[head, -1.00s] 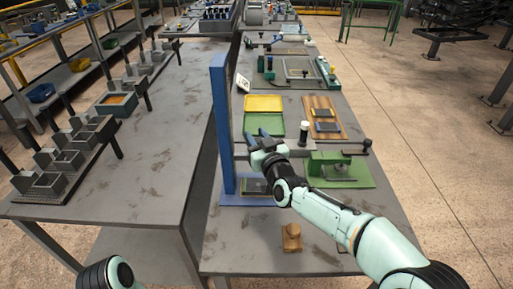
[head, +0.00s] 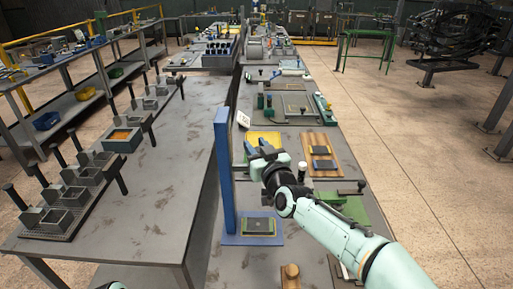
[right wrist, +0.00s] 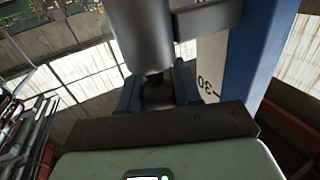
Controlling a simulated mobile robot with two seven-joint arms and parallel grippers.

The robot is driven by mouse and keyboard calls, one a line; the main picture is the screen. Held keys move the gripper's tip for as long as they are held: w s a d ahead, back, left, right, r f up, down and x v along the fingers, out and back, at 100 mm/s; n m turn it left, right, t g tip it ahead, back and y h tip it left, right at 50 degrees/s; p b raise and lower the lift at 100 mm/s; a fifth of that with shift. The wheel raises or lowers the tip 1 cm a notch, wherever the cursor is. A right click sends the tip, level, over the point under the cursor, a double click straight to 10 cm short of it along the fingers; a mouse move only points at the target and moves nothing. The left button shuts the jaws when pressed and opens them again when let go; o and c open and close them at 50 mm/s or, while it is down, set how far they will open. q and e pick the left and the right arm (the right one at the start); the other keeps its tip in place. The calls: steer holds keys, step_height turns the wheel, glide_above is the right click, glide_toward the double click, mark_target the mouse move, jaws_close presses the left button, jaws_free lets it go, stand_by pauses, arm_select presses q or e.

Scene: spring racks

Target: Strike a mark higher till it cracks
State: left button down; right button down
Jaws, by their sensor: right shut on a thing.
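A blue upright post (head: 224,170) stands on a blue base (head: 240,240) near the front of the right-hand table. A dark plate (head: 258,226) with a small pale spot lies on the base. My right gripper (head: 258,149) is beside the upper part of the post, above the plate. In the right wrist view its blue fingers (right wrist: 158,92) are shut on the dark neck of a grey cylindrical weight (right wrist: 145,35). A metal arm links the weight towards the post (right wrist: 238,60), where a "30" mark shows.
A wooden knobbed piece (head: 290,275) stands at the front. Behind my right arm are a green fixture (head: 350,208), a wooden board (head: 322,165) and a yellow tray (head: 262,138). The left table (head: 180,150) holds a row of open metal boxes (head: 70,196).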

steer(key=c, duration=0.8)
jaws_free()
steer(key=shift+s, duration=0.1)
steer(key=b+v, duration=0.2)
steer(key=v, duration=1.1)
steer(key=shift+b, duration=0.3)
steer(key=shift+s+d, duration=0.1)
steer(key=shift+f, duration=0.1)
